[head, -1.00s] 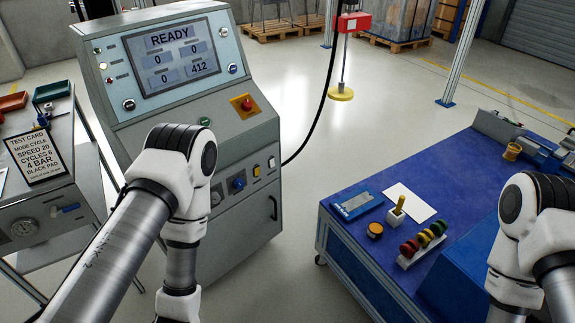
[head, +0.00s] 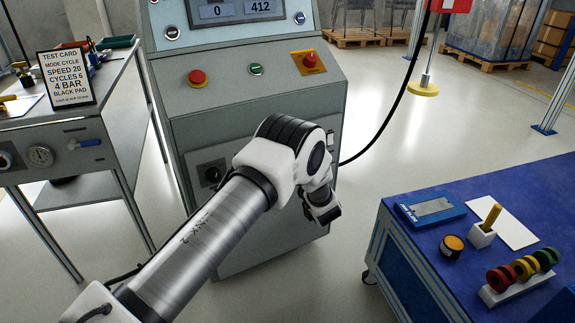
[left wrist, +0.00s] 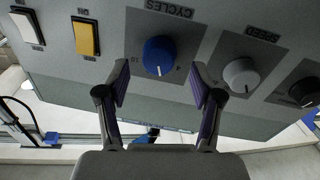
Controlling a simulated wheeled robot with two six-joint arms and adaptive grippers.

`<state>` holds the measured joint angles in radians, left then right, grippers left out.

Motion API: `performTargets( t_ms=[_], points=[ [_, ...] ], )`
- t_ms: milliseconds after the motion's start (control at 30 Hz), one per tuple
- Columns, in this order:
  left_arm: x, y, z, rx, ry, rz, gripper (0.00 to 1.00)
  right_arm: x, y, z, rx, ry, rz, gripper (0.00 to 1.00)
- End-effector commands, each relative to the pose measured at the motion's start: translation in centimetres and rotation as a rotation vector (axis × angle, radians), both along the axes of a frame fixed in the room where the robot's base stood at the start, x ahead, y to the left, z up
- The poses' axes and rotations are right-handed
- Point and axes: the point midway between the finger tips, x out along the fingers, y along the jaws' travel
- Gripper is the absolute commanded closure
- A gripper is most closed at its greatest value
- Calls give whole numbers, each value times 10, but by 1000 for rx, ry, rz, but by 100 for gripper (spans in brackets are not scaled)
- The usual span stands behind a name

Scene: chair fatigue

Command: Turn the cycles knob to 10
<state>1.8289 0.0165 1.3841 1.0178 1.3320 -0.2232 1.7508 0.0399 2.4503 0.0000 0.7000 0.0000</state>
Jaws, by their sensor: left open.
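The blue cycles knob (left wrist: 160,55) shows in the left wrist view on the grey panel, under an upside-down CYCLES label. Its white mark points down in the picture; the small scale numbers are hard to read. My left gripper (left wrist: 161,84) is open, its two dark fingers apart on either side below the knob in the picture, with no clear contact. In the head view my left arm covers the cycles knob, and the fingers cannot be made out. My right gripper is in neither view now.
The grey speed knob (left wrist: 241,75) and a dark knob (left wrist: 304,92) sit to the right, a yellow switch (left wrist: 87,38) and white switch (left wrist: 27,27) to the left. The console (head: 255,110) has red buttons above. A test card (head: 66,78) reads CYCLES 6. A blue table (head: 420,270) stands right.

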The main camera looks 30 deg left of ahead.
Motion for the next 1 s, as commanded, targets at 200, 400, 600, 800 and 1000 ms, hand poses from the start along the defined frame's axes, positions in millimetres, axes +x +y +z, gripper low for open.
performTargets(
  t_ms=[200,400,600,800,1000],
  points=[
    [14,21,-2,-1,2,-1,34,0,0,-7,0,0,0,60],
    [15,22,-1,-1,3,-3,34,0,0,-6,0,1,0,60],
    [15,22,-1,-1,3,-3,94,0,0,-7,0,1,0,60],
    [15,22,-1,0,5,-3,94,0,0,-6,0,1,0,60],
    [14,22,0,15,32,-3,94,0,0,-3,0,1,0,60]
  ],
)
